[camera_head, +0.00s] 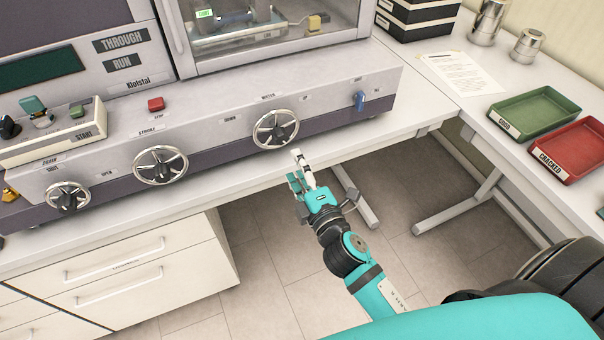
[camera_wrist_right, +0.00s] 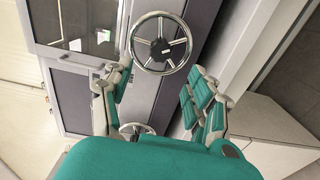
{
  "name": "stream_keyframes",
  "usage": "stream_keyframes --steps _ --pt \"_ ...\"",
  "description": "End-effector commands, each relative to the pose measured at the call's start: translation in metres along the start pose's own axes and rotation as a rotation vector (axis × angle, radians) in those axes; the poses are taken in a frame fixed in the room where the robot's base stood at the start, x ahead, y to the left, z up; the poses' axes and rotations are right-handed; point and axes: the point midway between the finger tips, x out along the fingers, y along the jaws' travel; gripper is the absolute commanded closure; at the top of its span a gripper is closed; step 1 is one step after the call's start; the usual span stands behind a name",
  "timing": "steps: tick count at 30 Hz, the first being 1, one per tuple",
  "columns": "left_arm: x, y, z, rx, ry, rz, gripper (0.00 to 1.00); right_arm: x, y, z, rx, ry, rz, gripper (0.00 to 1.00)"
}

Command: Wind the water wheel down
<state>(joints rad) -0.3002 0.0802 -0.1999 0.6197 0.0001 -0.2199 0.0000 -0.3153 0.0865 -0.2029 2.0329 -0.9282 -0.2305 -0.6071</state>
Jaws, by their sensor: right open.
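The water wheel (camera_head: 276,129) is a chrome handwheel with several spokes on the sloped machine front, below a label that seems to read WATER, with DOWN on its left and UP on its right. My right gripper (camera_head: 300,165) is open and empty, in front of and a little below and right of that wheel, apart from it. In the right wrist view, a chrome wheel (camera_wrist_right: 160,43) shows ahead, beyond and between the open fingers (camera_wrist_right: 160,90). My left gripper is not in view.
The STROKE wheel (camera_head: 161,165) and another wheel (camera_head: 68,196) sit to the left on the same panel. A green tray (camera_head: 534,113) and a red tray (camera_head: 572,150) lie on the right bench. Open floor lies below the counter edge.

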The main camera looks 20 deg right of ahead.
Motion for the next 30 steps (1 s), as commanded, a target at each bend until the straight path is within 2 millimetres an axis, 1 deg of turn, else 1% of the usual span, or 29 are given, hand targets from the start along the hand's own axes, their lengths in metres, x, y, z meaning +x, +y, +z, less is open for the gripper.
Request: stream_keyframes --steps 1,3,6,16,18,20,23,24,27,30 --pt "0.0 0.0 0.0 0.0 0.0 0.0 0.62 -0.008 -0.001 0.0 0.003 -0.002 -0.003 0.42" --pt "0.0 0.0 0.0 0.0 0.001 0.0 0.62 -0.015 -0.001 0.0 0.001 -0.001 -0.001 0.42" --pt "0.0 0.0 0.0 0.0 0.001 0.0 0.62 -0.02 0.0 0.0 0.001 -0.001 -0.001 0.42" --pt "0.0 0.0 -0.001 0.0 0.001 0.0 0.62 -0.022 0.0 0.0 0.003 -0.001 0.0 0.42" --pt "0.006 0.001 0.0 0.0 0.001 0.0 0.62 -0.024 -0.002 0.0 0.057 -0.004 0.001 0.42" --pt "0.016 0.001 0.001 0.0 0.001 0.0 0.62 -0.028 -0.005 0.001 0.184 -0.01 0.004 0.42" --pt "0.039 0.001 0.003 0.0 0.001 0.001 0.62 -0.039 -0.01 0.003 0.546 -0.021 0.009 0.42" --pt "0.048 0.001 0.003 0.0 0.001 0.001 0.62 -0.044 -0.01 0.004 0.713 -0.023 0.011 0.42" --pt "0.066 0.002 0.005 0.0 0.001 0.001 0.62 -0.056 -0.009 0.004 1.098 -0.02 0.012 0.42" --pt "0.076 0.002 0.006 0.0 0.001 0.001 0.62 -0.065 -0.005 0.003 1.385 -0.011 0.009 0.42"
